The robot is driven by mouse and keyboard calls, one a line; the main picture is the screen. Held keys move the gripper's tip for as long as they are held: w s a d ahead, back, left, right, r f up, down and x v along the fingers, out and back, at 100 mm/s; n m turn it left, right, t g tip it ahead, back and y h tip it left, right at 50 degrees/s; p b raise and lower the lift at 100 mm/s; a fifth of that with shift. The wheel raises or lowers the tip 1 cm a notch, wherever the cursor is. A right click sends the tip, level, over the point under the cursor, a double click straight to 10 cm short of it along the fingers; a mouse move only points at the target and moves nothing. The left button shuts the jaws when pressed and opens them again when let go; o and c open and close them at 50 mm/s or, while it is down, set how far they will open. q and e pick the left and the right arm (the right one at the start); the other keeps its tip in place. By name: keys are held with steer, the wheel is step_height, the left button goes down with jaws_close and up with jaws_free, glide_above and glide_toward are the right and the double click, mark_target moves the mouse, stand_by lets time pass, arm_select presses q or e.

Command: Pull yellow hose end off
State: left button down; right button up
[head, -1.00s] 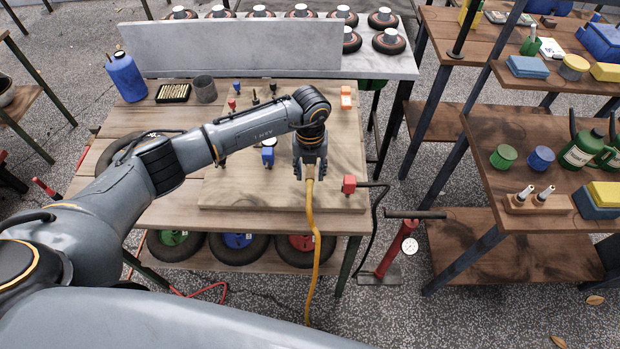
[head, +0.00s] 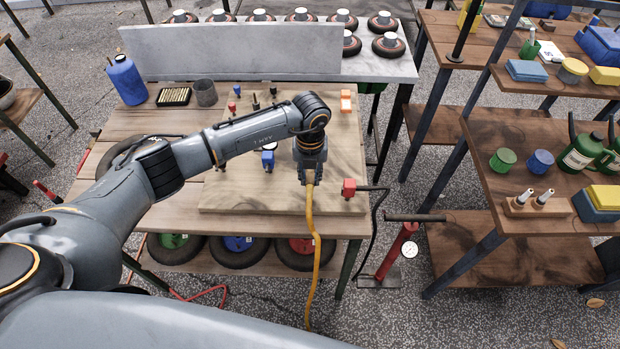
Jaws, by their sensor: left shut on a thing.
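The yellow hose (head: 316,245) hangs from the front of the wooden board down past the table edge to the ground. Its upper end is at my left gripper (head: 309,178), which points down over the board and is shut on it. The gripper hides the hose end's tip and whatever it meets there. My right gripper does not show.
On the board (head: 250,197) are a red block (head: 348,188) with a black hose, a blue fitting (head: 268,158) and an orange piece (head: 346,98). A red pump (head: 400,250) stands right of the table. Wheels with green, blue and red hubs lie below.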

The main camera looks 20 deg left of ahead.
mark_target(310, 198)
arm_select(q)
steer(key=shift+s+d+p, duration=0.25)
steer(key=shift+s+p, duration=0.3)
steer(key=shift+s, duration=0.35)
steer(key=shift+s+d+p, duration=0.3)
steer(key=shift+s+p, duration=0.3)
steer(key=shift+s, duration=0.35)
steer(key=shift+s+d+p, duration=0.25)
steer(key=shift+s+p, duration=0.3)
steer(key=shift+s, duration=0.35)
steer(key=shift+r, duration=0.1)
steer(key=shift+r+p, duration=1.9)
steer(key=shift+r, duration=0.65)
steer(key=shift+f, duration=0.1)
